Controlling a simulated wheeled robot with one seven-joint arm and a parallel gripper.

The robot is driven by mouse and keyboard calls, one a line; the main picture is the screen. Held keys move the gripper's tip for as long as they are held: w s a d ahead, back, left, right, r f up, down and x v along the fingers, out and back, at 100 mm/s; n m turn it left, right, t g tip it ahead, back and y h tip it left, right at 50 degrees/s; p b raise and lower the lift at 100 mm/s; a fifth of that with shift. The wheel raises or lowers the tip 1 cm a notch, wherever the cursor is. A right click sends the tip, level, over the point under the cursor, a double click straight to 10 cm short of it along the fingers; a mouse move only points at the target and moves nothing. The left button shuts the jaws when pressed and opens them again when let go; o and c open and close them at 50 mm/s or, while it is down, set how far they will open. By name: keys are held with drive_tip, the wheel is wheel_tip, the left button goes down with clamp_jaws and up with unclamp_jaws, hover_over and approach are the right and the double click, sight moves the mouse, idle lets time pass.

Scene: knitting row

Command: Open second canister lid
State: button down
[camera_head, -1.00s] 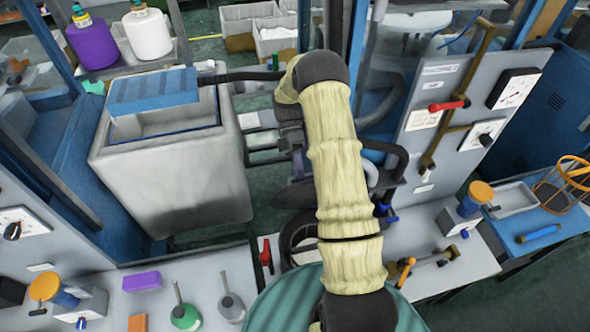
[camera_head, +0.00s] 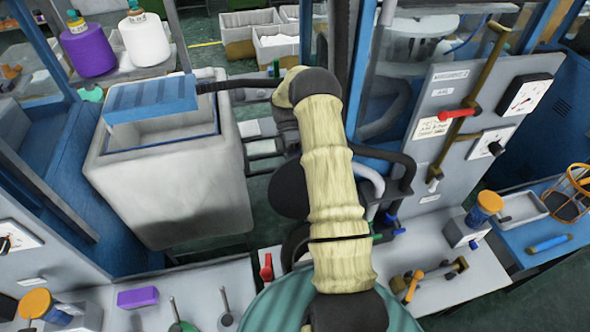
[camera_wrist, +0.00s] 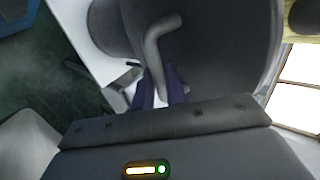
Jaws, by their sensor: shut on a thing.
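In the wrist view my gripper (camera_wrist: 161,90) has its dark blue fingers shut on a grey bent handle (camera_wrist: 157,45). Behind the handle is a broad dark round surface (camera_wrist: 205,60) with a lighter rim, which looks like a lid. In the head view a dark disc (camera_head: 288,190) shows just left of my arm and may be the same piece. A black curved rim (camera_head: 293,243) shows below it. My arm hides the gripper and most of the canister there, so I cannot tell how far the lid is open.
A grey bin (camera_head: 165,190) with a blue slatted board (camera_head: 150,98) over its top stands left. Grey counters with small valves and funnels lie in front. Yarn cones (camera_head: 90,45) stand at the back left.

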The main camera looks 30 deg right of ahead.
drive_tip(key=shift+w+f, duration=0.25)
drive_tip(key=shift+f, duration=0.4)
drive_tip(key=c, duration=1.8)
unclamp_jaws()
drive_tip(key=o, duration=0.3)
drive_tip(key=shift+w+d+f, duration=0.1)
drive_tip(key=shift+w+f, duration=0.05)
drive_tip(key=shift+w, duration=0.15)
drive_tip(key=shift+o, duration=0.2)
drive_tip(key=shift+w, duration=0.1)
drive_tip(key=shift+r, duration=0.2)
